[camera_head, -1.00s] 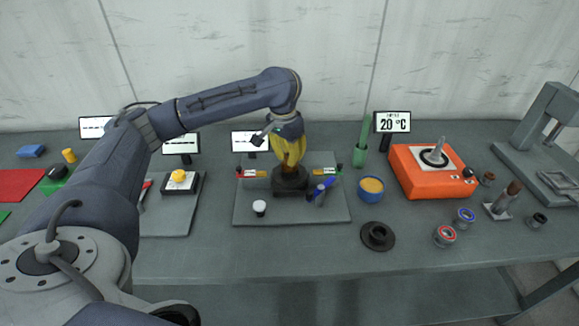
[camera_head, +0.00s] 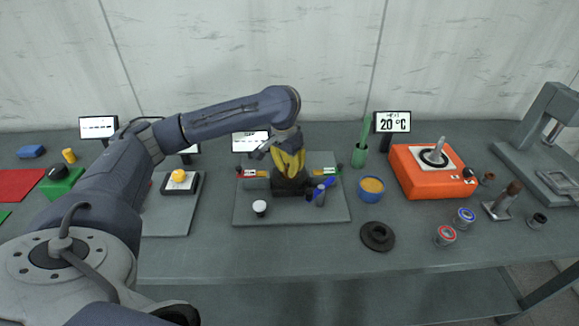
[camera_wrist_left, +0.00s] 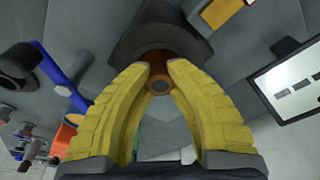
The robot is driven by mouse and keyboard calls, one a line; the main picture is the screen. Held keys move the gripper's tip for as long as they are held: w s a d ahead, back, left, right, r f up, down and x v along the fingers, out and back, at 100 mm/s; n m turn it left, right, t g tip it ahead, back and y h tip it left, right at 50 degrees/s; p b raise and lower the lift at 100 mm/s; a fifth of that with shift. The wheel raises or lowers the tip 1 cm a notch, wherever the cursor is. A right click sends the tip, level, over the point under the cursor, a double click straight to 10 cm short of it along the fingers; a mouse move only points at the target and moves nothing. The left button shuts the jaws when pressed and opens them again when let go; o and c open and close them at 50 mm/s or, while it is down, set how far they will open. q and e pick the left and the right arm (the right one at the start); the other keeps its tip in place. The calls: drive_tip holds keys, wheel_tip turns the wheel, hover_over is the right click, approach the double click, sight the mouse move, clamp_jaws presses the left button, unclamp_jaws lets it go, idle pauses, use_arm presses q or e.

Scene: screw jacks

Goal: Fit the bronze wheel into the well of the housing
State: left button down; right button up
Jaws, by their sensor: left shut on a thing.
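The housing (camera_head: 291,187) is a dark block on the grey mat in the middle of the table; its dark rounded body also shows at the top of the left wrist view (camera_wrist_left: 128,45). My left gripper (camera_head: 291,170), with yellow fingers, points down directly over the housing. It is shut on the bronze wheel (camera_wrist_left: 160,87), which shows as a small orange-brown round piece between the fingertips, against the dark housing. The well is mostly hidden by the fingers and wheel, so I cannot tell how deep the wheel sits. My right gripper is not in view.
On the grey mat (camera_head: 245,214) stand a white-topped piece (camera_head: 260,208), blue-handled items (camera_head: 322,187) and small coloured pieces beside the housing. A blue bowl (camera_head: 371,189), a black disc (camera_head: 377,236) and an orange box (camera_head: 430,168) lie to the right. The front table strip is clear.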

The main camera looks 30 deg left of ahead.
sight(286, 176)
use_arm(q)
drive_tip(key=c, duration=1.3)
unclamp_jaws()
drive_tip(key=shift+c, duration=0.2)
wheel_tip(286, 176, up, 12)
drive_tip(key=s, duration=0.1)
drive_tip(key=shift+s+a, duration=0.2)
drive_tip(key=shift+s, duration=0.2)
drive_tip(key=shift+w, duration=0.1)
